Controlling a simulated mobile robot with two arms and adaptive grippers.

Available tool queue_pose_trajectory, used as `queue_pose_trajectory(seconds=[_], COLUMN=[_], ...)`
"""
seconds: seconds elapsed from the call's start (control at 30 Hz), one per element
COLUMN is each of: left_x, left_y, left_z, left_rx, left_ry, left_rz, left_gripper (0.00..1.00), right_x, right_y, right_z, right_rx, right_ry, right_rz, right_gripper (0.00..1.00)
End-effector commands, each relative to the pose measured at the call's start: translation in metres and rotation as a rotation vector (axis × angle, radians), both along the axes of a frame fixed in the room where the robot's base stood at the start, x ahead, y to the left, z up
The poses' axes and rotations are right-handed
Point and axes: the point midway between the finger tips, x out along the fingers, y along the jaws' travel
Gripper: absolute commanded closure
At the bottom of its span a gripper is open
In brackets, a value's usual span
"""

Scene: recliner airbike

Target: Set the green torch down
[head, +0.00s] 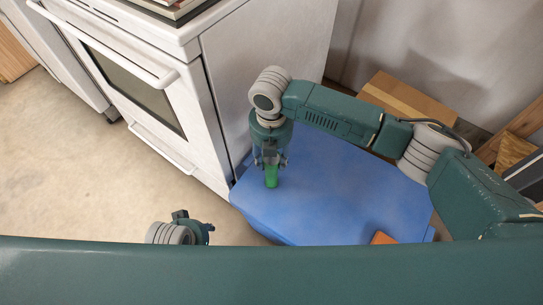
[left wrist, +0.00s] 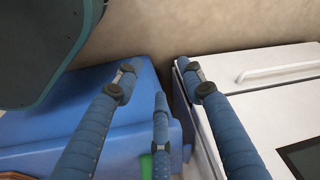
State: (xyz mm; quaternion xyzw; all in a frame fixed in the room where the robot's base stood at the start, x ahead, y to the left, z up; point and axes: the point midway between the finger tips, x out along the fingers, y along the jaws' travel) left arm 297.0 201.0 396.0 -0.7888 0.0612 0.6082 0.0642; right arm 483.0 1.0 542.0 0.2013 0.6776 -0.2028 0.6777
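The green torch (head: 271,177) is upright at the left part of the blue surface (head: 345,205). My right gripper (head: 270,162) points down with its fingers around the top of the torch and appears shut on it. I cannot tell whether the torch's lower end touches the blue surface. My left gripper (head: 195,229) is low at the left, partly hidden by my own body. In the left wrist view its fingers (left wrist: 160,85) are spread apart with nothing between them. A small green patch (left wrist: 146,167) shows low in that view, mostly hidden; it may be the torch.
A white stove (head: 190,85) stands close along the left side of the blue surface. An orange item (head: 383,238) lies at its front edge. The middle of the blue surface is clear.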

Motion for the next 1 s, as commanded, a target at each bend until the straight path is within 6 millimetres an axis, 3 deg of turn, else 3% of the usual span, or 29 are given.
queue_pose_trajectory(seconds=[0.1,0.47,1.0], left_x=[0.000,0.000,-0.021], left_y=[0.000,-0.001,0.002], left_z=[-0.001,0.002,-0.076], left_rx=[0.000,-0.001,0.004], left_ry=[0.001,-0.001,0.043], left_rz=[0.000,0.000,-0.007], left_gripper=[0.60,0.60,0.60], right_x=[0.000,0.000,0.001], right_y=[0.000,0.000,0.001], right_z=[0.000,0.007,0.108], right_rx=[-0.001,0.000,0.002], right_ry=[0.001,-0.001,-0.001], right_rz=[0.000,0.000,0.000], right_gripper=[0.39,0.39,0.39])
